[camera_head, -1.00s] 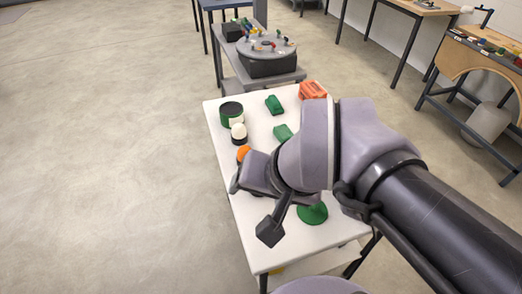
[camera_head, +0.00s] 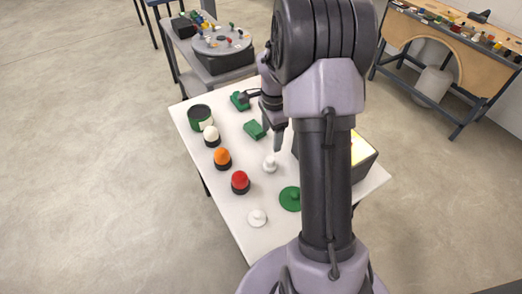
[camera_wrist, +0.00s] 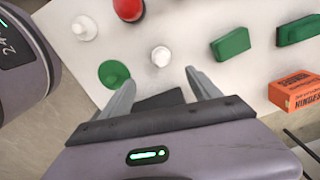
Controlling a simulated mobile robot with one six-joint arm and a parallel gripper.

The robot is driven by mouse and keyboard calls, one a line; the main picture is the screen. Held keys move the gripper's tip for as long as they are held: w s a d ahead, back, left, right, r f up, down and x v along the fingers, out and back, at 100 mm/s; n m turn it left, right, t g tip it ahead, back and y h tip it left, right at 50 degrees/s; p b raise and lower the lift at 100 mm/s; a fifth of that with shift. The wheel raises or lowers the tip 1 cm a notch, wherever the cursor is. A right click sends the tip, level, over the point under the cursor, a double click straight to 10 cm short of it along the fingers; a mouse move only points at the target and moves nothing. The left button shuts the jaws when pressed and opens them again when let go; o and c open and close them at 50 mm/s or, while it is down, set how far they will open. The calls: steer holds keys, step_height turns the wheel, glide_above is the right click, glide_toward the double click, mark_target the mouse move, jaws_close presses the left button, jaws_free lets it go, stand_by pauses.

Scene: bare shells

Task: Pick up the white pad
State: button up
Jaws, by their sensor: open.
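Two white round pads with a raised knob lie on the white table (camera_head: 235,237). One white pad (camera_head: 270,164) is in the middle of the table; it also shows in the wrist view (camera_wrist: 161,57), just beyond the fingertips. The other white pad (camera_head: 257,217) is nearer the table's front and sits at the upper left in the wrist view (camera_wrist: 84,28). My gripper (camera_wrist: 160,77) is open and empty, pointing down above the table near the middle pad, apart from it. In the head view my arm hides part of the table.
A green disc (camera_head: 290,199) lies close by. Red (camera_head: 240,181), orange (camera_head: 222,159) and white (camera_head: 211,135) domes on dark bases line the left edge, with a green can (camera_head: 200,116) behind. Green blocks (camera_head: 254,130) and an orange box (camera_wrist: 296,91) are also near.

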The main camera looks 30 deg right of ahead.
mark_target(270, 159)
step_height(270, 159, down, 10)
steer(key=b, duration=0.3)
steer(key=shift+w+f, duration=0.15)
steer(key=shift+f, duration=0.05)
step_height(270, 159, down, 5)
steer(key=b, duration=0.2)
steer(key=shift+w+d+f+b, duration=0.1)
steer(key=shift+w+f+b, duration=0.05)
steer(key=shift+b, duration=0.25)
steer(key=shift+c, duration=1.3)
steer(key=c, duration=1.2)
steer(key=shift+o, duration=0.2)
step_height(270, 159, up, 10)
steer(key=p, duration=0.4)
steer(key=shift+r, duration=0.2)
steer(key=o, duration=0.7)
steer(key=shift+c, duration=0.2)
steer(key=c, duration=0.5)
